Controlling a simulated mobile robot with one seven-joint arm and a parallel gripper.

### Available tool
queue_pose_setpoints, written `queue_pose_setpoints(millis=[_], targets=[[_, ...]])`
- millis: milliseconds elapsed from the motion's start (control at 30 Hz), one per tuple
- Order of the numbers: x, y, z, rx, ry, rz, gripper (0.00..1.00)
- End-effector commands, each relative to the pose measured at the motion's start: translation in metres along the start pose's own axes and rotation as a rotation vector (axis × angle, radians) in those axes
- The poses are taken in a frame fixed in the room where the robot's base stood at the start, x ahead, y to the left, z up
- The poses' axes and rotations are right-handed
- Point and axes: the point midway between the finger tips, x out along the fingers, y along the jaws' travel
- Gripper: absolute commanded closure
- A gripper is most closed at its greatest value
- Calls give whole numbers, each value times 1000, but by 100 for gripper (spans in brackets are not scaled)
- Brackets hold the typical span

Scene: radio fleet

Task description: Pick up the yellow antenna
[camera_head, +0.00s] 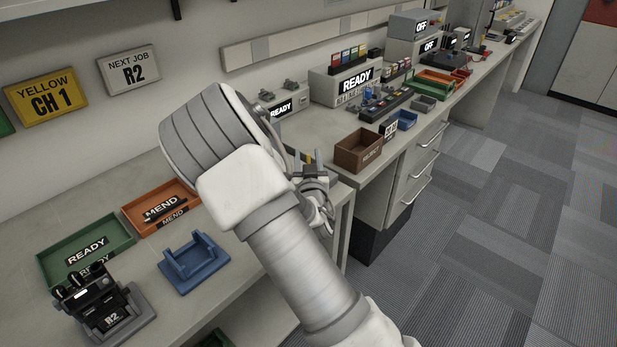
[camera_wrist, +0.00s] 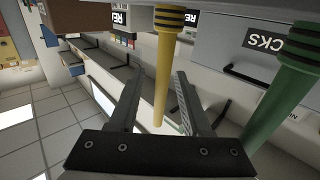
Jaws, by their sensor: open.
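The yellow antenna (camera_wrist: 163,70) is a tapered rod with a dark-banded thick end. In the wrist view its thick end is at the top and its thin end points down. My gripper (camera_wrist: 157,80) is open, with one finger on each side of the rod. I cannot tell whether either finger touches it. In the head view my gripper (camera_head: 316,188) is beyond my arm at the near counter's right end. A small yellow bit (camera_head: 309,157) shows there; most of the antenna is hidden.
A green antenna (camera_wrist: 270,100) stands close to the right finger in the wrist view. A brown box (camera_head: 359,150) is on the counter right of my gripper. A blue cradle (camera_head: 194,265), a green READY tray (camera_head: 50,261) and a black R2 radio (camera_head: 106,305) are at lower left.

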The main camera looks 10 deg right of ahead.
Motion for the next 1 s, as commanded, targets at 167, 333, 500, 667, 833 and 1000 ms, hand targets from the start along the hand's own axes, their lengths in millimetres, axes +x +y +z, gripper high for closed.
queue_pose_setpoints(millis=[167,333,500,667,833,1000], targets=[[0,0,0,0,0,0,52],[0,0,0,0,0,0,79],[0,0,0,0,0,0,100],[0,0,0,0,-1,0,100],[0,0,0,0,0,0,100],[0,0,-3,1,0,0,100]])
